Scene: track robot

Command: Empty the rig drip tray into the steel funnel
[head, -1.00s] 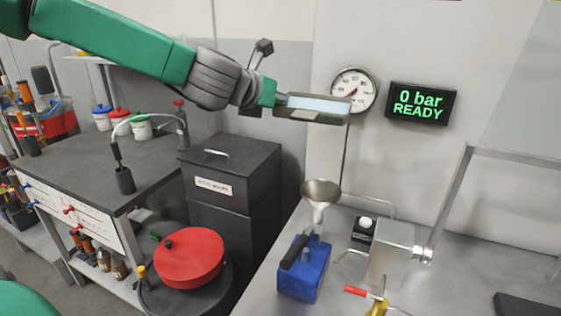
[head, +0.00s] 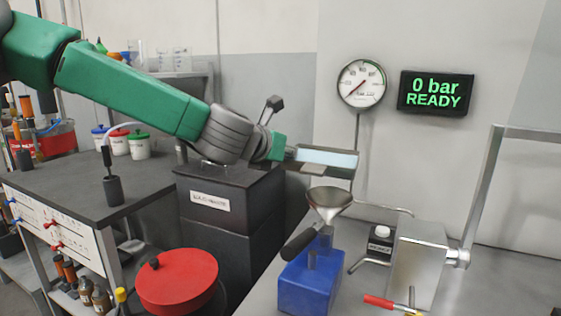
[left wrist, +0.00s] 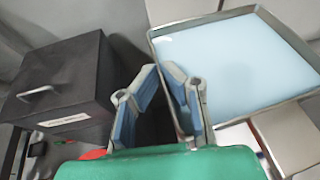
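The drip tray (head: 313,168) is a shallow metal pan holding pale blue liquid. In the head view it looks roughly level, just above or behind the funnel's mouth; the exact distance is unclear. In the left wrist view the tray (left wrist: 296,42) fills the upper right. My left gripper (head: 287,156) holds the tray at its left end. In the left wrist view its blue-padded fingers (left wrist: 160,90) are at the tray's near-left corner; their exact grip is unclear. The steel funnel (head: 328,203) stands upright over a blue can (head: 305,287) with a dark handle. My right gripper is out of view.
A gauge (head: 361,84) and a display (head: 436,92) reading "0 bar READY" are on the wall behind. A metal block (head: 418,270) and a small dark bottle (head: 380,242) stand right of the funnel. A dark cabinet (head: 232,200) and red round lid (head: 177,281) are left.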

